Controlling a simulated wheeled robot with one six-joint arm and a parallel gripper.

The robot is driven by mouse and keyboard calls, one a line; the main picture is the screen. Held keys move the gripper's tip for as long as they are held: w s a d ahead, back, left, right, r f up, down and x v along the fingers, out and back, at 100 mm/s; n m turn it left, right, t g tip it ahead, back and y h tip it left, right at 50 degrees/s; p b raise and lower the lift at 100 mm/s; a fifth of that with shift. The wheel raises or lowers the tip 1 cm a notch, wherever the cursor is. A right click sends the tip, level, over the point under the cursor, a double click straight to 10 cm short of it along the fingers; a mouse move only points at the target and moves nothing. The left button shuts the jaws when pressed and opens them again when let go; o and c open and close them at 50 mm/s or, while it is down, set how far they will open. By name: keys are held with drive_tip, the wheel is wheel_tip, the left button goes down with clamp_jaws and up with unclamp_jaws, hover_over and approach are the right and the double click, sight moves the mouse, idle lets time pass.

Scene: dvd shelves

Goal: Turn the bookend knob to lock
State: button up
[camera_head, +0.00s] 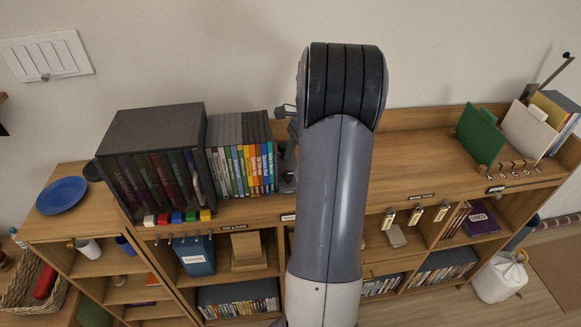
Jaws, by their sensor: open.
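The bookend (287,168) is a dark grey upright piece on the shelf top. It stands at the right end of the row of DVD cases (240,165), close against them. My arm hides its right side, and I cannot make out its knob or which way the knob is turned. A small dark part that looks like my gripper (284,111) shows at the left edge of my arm, above the bookend. It appears apart from the bookend and holds nothing that I can see. Most of the gripper is hidden behind my arm.
A black box (150,140) of dark cases stands left of the row, with a blue plate (62,194) beyond. Coloured blocks (177,217) line the front edge. The shelf top (425,150) is clear right of my arm, up to a green divider (480,135).

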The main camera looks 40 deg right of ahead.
sight(289, 173)
drive_tip(key=shift+x, duration=1.55)
drive_tip(key=shift+r, duration=0.1)
drive_tip(key=c, duration=1)
drive_tip(key=shift+o, duration=0.2)
drive_tip(key=shift+w+n+g+p, duration=0.1)
drive_tip(key=shift+n+g+p, duration=0.2)
drive_tip(key=shift+n+p, duration=0.3)
drive_tip(key=o, duration=1)
drive_tip(key=shift+c, duration=0.2)
